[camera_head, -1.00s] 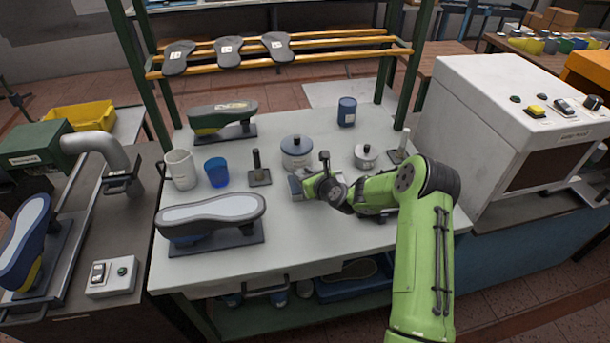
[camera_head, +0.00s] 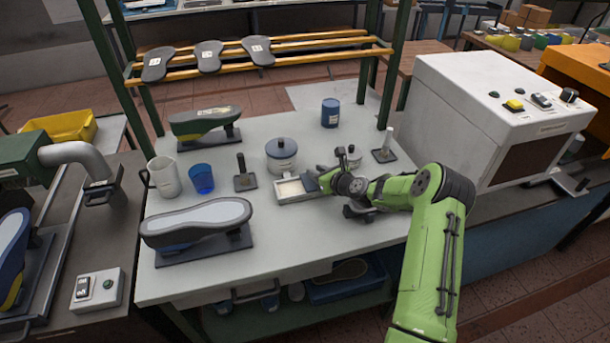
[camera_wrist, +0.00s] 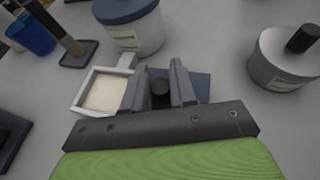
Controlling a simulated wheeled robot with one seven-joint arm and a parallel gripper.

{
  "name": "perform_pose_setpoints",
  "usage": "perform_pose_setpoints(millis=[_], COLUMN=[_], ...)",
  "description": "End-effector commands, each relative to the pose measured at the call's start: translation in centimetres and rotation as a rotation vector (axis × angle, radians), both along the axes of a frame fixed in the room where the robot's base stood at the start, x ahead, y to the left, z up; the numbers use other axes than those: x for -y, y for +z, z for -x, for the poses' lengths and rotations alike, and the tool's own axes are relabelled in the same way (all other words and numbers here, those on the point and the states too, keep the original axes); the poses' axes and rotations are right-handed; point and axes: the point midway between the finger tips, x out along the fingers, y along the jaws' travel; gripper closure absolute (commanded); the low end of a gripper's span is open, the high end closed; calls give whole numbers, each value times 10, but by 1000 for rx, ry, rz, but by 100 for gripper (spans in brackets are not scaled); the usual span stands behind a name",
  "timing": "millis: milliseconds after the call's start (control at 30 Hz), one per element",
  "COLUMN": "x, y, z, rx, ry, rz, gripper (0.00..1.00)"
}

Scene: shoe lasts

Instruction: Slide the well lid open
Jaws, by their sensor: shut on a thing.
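The well is a small pale tray-like box on the grey table, right of the middle of the bench. Its pale rim (camera_head: 281,201) surrounds cream-coloured contents, and it also shows in the wrist view (camera_wrist: 80,97). The blue-grey lid (camera_head: 311,183) lies toward the right of the well, leaving much of the left part uncovered. In the wrist view the lid (camera_wrist: 201,84) shows behind and right of my fingers. My gripper (camera_head: 325,181) is shut on the lid's dark round knob (camera_wrist: 160,90); its fingers (camera_wrist: 160,72) stand on either side of the knob.
A lidded blue-and-grey pot (camera_head: 282,157) stands just behind the well. A smaller silver pot (camera_head: 354,158) is behind my wrist. A shoe last (camera_head: 196,222) lies front left. The front middle of the table is clear.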

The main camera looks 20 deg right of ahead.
Motion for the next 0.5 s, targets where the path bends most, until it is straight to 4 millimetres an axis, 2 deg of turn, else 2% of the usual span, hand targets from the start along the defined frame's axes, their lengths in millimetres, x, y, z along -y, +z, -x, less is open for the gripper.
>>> perform_pose_setpoints(millis=[267, 300, 433, 500], x=[6, 6, 6, 5], y=[-1, -1, 0, 0], z=[0, 0, 0, 0], rx=[-1, -1, 0, 0], ry=[-9, -9, -8, -7], rz=[8, 8, 7, 7], gripper=[100, 71, 52, 52])
